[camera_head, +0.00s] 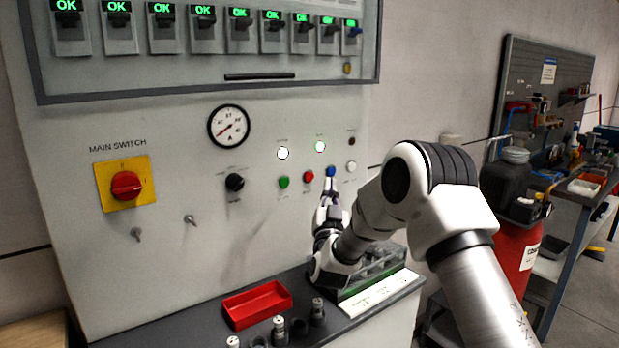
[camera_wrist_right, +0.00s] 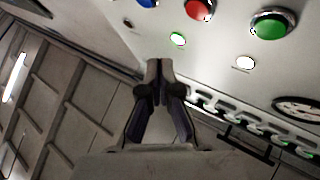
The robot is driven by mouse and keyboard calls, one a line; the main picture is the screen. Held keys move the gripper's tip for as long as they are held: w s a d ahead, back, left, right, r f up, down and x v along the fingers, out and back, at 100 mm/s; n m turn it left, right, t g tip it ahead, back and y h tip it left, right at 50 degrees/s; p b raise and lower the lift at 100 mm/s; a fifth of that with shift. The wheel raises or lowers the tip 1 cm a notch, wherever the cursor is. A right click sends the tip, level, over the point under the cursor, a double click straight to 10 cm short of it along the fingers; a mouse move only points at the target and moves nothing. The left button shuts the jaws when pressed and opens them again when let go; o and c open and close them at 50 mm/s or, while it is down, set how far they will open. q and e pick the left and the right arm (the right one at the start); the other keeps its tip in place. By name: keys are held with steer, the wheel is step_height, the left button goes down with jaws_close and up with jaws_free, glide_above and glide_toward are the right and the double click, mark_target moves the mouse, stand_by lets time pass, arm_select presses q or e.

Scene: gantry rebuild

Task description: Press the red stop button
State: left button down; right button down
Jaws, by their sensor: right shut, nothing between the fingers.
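The red button (camera_head: 308,176) sits on the grey panel between a green button (camera_head: 284,182) and a blue button (camera_head: 331,171). The red button also shows at the top of the right wrist view (camera_wrist_right: 199,10), beside the larger-looking green one (camera_wrist_right: 271,23). My right gripper (camera_head: 329,183) is shut and empty, in front of the panel just below the blue button in the head view. In the right wrist view its closed fingertips (camera_wrist_right: 158,69) appear apart from the red button. Whether they touch the panel cannot be told. My left gripper is out of view.
A red main switch (camera_head: 126,186) on a yellow plate and a black knob (camera_head: 235,182) are further left. Below, a ledge holds a red tray (camera_head: 258,304) and a clear box (camera_head: 375,268). A gauge (camera_head: 229,126) is above.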

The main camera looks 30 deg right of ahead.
mark_target(309, 177)
steer(key=shift+w+a+b, duration=0.2)
steer(key=shift+w+b, duration=0.15)
steer(key=shift+w, duration=2.25)
steer(key=shift+w+f, duration=0.1)
steer(key=shift+w, duration=0.05)
steer(key=shift+w+b, duration=0.2)
steer(key=shift+b, duration=0.1)
steer(key=shift+w, duration=0.1)
steer(key=shift+w, duration=0.35)
steer(key=shift+s+b, duration=0.4)
steer(key=shift+s, duration=0.4)
